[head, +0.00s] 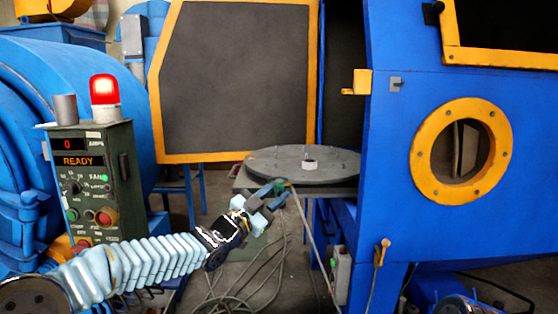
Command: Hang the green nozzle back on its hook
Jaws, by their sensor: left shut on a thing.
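My left gripper (266,203) reaches forward from the lower left and is shut on the green nozzle (280,186). Only a small green part of the nozzle shows between and beyond the fingers. A pale hose runs from it down and to the right. The nozzle is in front of the round turntable's near edge; I cannot tell whether they touch. A small grey bracket (396,84) on the blue cabinet may be the hook, but its shape is too small to be sure. My right gripper is not in view.
The grey turntable (262,165) sits before the open blue cabinet (400,140), which has an orange-ringed round port (462,151). An open orange-framed door (235,85) stands behind. A control box (92,180) with a red lamp is at left. Loose hoses (245,285) lie on the floor.

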